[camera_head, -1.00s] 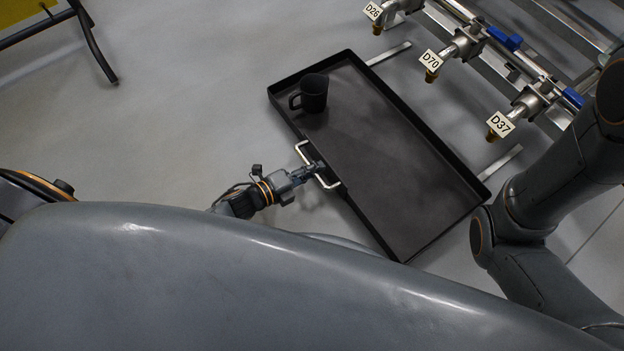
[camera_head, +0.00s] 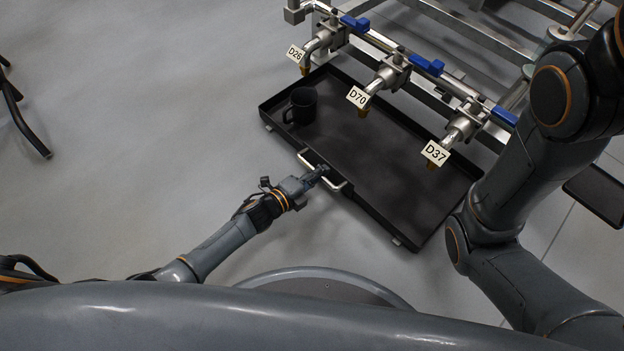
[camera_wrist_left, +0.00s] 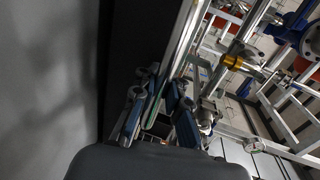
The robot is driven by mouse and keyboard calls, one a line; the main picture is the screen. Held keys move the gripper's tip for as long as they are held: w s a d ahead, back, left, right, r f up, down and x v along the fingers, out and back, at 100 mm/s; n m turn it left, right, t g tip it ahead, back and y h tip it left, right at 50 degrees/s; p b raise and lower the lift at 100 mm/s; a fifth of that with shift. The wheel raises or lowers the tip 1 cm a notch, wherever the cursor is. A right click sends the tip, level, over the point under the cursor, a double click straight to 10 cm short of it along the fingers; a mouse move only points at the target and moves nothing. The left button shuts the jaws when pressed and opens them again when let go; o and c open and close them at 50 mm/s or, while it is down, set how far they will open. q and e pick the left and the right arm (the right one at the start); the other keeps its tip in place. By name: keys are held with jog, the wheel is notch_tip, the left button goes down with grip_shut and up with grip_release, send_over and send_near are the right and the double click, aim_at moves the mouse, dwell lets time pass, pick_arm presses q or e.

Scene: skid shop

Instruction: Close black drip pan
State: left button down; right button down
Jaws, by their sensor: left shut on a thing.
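The black drip pan (camera_head: 385,190) is a wide shallow tray low on the skid, with its far side under the valve row. A metal handle (camera_head: 338,185) is on its front edge. My left gripper (camera_head: 318,171) is shut on that handle; in the left wrist view its fingers (camera_wrist_left: 150,105) close around a bar beside the dark pan edge. A black mug (camera_head: 302,106) stands upright in the pan's left end. My right arm (camera_head: 515,180) shows at the right, but its gripper is out of view.
Valves with blue levers (camera_head: 427,66) and tags D26, D70 and D37 (camera_head: 436,153) hang over the pan's far side. The metal skid frame (camera_head: 450,40) is behind. Black bent legs (camera_head: 22,120) stand at far left.

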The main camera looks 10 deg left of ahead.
pick_arm(q)
jog(key=shift+w+d+r, duration=0.25)
jog(key=shift+w+d, duration=0.05)
jog(key=shift+d, duration=0.05)
jog(key=c, duration=1.3)
grip_release()
jog(key=shift+c, duration=0.2)
jog(key=shift+a+f, duration=0.1)
jog(key=v, duration=1.2)
